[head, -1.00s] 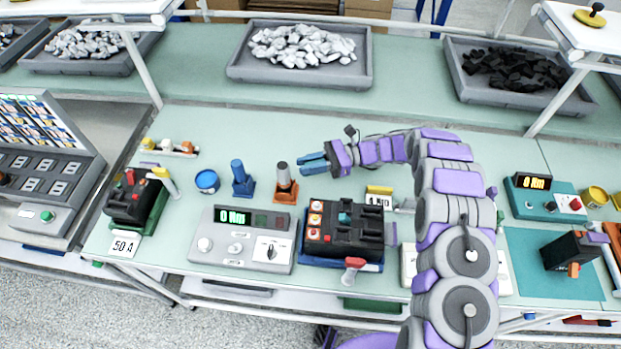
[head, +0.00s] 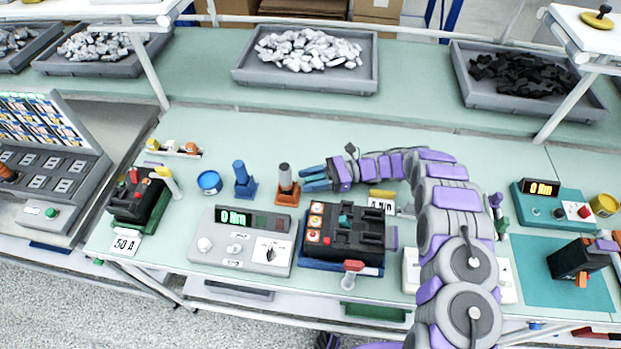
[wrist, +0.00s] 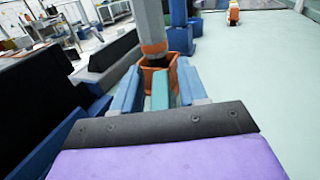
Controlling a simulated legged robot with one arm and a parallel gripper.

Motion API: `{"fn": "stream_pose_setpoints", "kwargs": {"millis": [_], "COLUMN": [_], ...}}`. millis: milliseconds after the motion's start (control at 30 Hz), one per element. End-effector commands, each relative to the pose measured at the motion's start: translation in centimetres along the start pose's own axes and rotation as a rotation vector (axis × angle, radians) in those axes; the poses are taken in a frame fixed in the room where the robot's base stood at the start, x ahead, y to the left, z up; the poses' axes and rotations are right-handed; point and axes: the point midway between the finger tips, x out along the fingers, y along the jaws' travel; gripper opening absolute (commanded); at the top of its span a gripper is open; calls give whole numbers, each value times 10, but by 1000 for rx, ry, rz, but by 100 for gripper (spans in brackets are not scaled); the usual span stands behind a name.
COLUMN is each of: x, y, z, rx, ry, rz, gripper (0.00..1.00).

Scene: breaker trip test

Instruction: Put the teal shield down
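My gripper (head: 308,180) has blue fingers and reaches left over the green bench, beside the orange stand (head: 288,194) with its grey post. In the wrist view, a narrow teal piece, which I take as the teal shield (wrist: 160,90), sits between the blue fingers of my gripper (wrist: 160,85). The shield's underside is hidden.
A black breaker block (head: 350,228) lies in front of my gripper, with a grey meter (head: 240,240) to its left. A blue post on a stand (head: 243,180) and a blue tin (head: 209,182) stand left of the orange stand.

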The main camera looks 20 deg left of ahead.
Motion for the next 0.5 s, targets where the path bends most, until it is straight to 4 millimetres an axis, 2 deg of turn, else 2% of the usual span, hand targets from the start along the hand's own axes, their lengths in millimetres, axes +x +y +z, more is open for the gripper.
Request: {"fn": "stream_pose_setpoints", "kwargs": {"millis": [300,500], "x": [2,-24], "y": [0,1], "z": [3,5], "rx": [-4,-8], "ry": [0,-4], "rz": [2,0], "gripper": [46,46]}}
